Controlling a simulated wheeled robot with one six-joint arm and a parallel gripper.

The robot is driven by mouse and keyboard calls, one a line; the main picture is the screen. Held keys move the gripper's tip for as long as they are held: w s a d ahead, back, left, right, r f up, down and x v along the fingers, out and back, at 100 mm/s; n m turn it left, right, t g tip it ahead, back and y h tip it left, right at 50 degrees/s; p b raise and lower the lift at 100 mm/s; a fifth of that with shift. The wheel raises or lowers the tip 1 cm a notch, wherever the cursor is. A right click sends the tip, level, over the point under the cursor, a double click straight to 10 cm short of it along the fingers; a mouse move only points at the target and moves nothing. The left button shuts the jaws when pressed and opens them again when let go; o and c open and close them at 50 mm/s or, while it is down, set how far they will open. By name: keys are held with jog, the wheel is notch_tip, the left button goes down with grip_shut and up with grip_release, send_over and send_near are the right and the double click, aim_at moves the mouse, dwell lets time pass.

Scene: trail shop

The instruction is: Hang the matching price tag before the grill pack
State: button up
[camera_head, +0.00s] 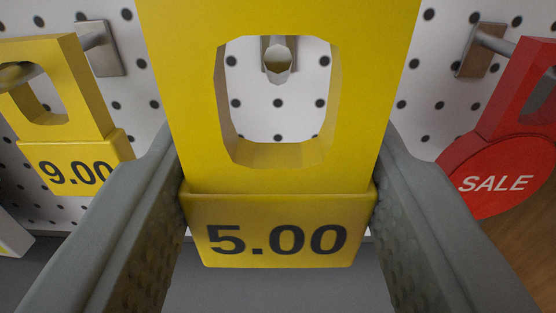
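A yellow price tag (280,228) reading 5.00 is between the two grey fingers of my gripper (280,215). The fingers press on its left and right sides and hold it upright. Its rounded hanging hole faces the white pegboard. A metal peg (277,62) shows through the upper part of the hole, end toward me. The tag appears in front of the peg tip, though the exact gap cannot be told. No grill pack can be made out in this view.
A yellow 9.00 tag (77,168) hangs from a peg (97,40) at the left. A round red SALE tag (497,184) is at the right, near another peg (485,42). The white perforated pegboard (425,85) lies behind. A grey surface is below.

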jog(key=shift+s+r, duration=0.15)
jog(key=shift+s, duration=3)
jog(key=shift+r, duration=0.1)
notch_tip(320, 180, up, 16)
jog(key=a, duration=0.1)
jog(key=shift+s+a, duration=0.15)
jog(key=shift+s, duration=0.25)
dwell(0.6)
jog(key=shift+r, duration=0.15)
notch_tip(320, 180, up, 16)
jog(key=a, duration=0.1)
jog(key=shift+s, duration=0.35)
dwell(1.7)
